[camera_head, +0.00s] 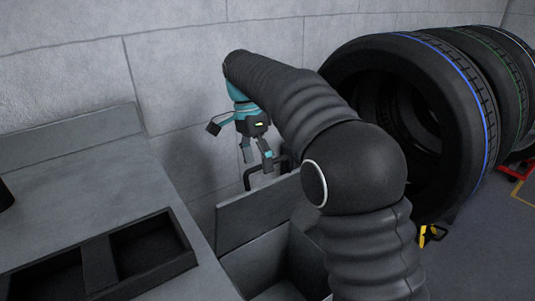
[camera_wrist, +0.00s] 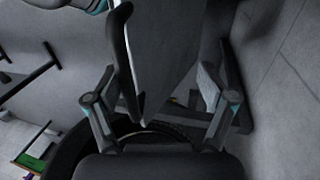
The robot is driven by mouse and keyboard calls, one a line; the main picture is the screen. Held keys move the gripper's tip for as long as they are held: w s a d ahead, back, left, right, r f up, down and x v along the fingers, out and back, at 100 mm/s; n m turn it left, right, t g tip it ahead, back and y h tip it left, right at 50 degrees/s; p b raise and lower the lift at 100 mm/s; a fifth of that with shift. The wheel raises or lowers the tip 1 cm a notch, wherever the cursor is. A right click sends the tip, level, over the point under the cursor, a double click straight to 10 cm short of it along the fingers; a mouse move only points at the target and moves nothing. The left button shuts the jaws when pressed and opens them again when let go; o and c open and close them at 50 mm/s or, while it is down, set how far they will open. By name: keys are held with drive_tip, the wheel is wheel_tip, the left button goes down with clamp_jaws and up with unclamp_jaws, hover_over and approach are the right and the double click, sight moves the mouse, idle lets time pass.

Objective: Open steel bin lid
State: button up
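The steel bin (camera_head: 238,266) stands beside the grey bench in the head view, partly hidden by my arm. Its grey lid (camera_head: 250,215) is tilted up steeply toward the wall, and part of the bin's inside shows. A black handle (camera_head: 249,180) rises at the lid's top edge. My gripper (camera_head: 257,160) is at the handle, fingers pointing down and spread apart. In the wrist view my gripper (camera_wrist: 160,100) shows its two fingers wide apart, with a grey panel (camera_wrist: 165,50), likely the lid, beyond them. I cannot tell whether a finger touches the handle.
The grey bench (camera_head: 75,190) with dark recessed trays (camera_head: 150,245) is at the left. Large tyres (camera_head: 455,110) stand at the right, close to my arm. The concrete wall (camera_head: 180,70) is just behind the gripper. A small yellow and black item (camera_head: 431,236) lies near the tyres.

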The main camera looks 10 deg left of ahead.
drive_tip(key=shift+w, duration=0.2)
drive_tip(key=c, duration=0.3)
drive_tip(key=v, duration=0.2)
drive_tip(key=d+v, duration=0.1)
drive_tip(key=v, duration=0.2)
drive_tip(key=d+v, duration=0.1)
drive_tip(key=v, duration=0.2)
drive_tip(key=shift+s+a+r, duration=0.1)
drive_tip(key=shift+s+r, duration=0.15)
drive_tip(key=shift+r, duration=0.2)
